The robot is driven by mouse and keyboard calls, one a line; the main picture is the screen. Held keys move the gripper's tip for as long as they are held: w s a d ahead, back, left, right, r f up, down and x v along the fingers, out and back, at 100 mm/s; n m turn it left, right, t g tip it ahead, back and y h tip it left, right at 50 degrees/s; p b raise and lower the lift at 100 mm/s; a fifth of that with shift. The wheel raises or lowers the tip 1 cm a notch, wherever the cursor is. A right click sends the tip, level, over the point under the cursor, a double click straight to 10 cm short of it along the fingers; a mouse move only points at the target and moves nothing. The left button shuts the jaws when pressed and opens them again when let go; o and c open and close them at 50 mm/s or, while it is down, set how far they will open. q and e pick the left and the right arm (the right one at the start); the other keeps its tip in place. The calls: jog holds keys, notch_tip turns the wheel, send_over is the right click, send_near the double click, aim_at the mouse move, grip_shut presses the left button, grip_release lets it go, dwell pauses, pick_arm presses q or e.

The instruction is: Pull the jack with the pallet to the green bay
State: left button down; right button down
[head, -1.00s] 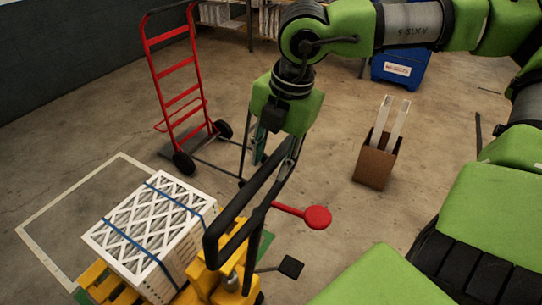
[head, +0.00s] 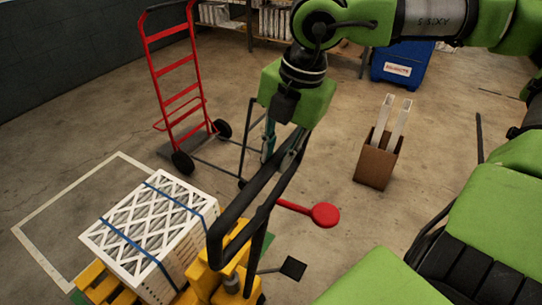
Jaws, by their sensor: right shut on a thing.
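The yellow pallet jack (head: 203,279) stands at the bottom centre, its black loop handle (head: 228,224) rising toward my arm. My right gripper (head: 284,146) is shut on the upper end of this handle. My left gripper is not in view.
A white floor outline (head: 62,192) lies left of the pallet. A red hand truck (head: 174,86) stands behind the load. An open cardboard box (head: 376,163) with white filters stands to the right, a blue bin (head: 400,66) farther back. A red round paddle (head: 325,214) sticks out near the handle.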

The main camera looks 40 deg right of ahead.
jog(key=shift+s+d+f, duration=0.1)
jog(key=shift+s+d, duration=0.05)
jog(key=shift+s, duration=0.35)
jog(key=c, duration=1.9)
grip_release()
jog(key=shift+s+d, duration=0.1)
jog(key=shift+w+r, duration=0.2)
jog(key=a+v, duration=0.1)
jog(key=v, duration=1)
jog(key=shift+d+r, duration=0.35)
jog(key=shift+d, duration=0.05)
jog(key=shift+s, duration=0.1)
